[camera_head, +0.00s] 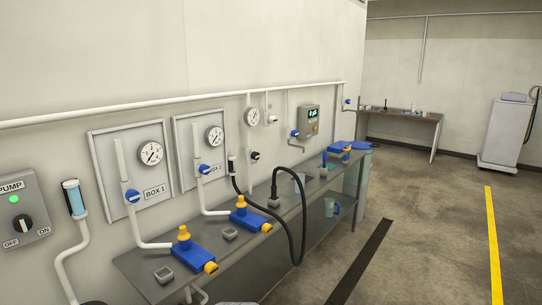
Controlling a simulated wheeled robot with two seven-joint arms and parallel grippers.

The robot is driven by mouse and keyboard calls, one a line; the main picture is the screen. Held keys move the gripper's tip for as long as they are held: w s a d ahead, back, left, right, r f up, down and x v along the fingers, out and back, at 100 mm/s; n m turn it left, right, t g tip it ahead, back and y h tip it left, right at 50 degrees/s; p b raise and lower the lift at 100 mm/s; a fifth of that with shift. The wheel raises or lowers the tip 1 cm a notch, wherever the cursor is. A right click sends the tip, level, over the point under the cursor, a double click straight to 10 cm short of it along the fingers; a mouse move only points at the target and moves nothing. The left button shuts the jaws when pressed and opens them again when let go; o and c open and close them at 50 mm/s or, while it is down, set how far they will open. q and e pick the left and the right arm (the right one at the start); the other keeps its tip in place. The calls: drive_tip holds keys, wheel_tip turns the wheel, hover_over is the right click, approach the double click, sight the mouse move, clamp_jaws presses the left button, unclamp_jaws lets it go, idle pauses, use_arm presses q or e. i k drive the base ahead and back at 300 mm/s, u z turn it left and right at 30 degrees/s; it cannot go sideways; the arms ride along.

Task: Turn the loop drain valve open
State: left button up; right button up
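Several small valves show along the wall, and I cannot tell which is the loop drain valve, as none has a readable drain label. A blue-handled valve (133,196) is on the BOX 1 panel and another (204,169) is on the second panel. A blue valve (295,134) sits left of a grey display box (308,122). A small blue valve (348,102) is on a short pipe near the wall's far corner. A black-knobbed valve (255,156) is below a gauge (252,117). Neither of my grippers is in view.
A long grey bench (140,265) along the wall holds blue units with yellow caps (184,233) and a black hose (302,225). A pump switch box (23,212) is at the left. A white cart (508,130) stands far right. Floor to the right is clear.

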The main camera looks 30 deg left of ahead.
sight(255, 155)
drive_tip(key=i, duration=2.9)
drive_tip(key=u, duration=2.05)
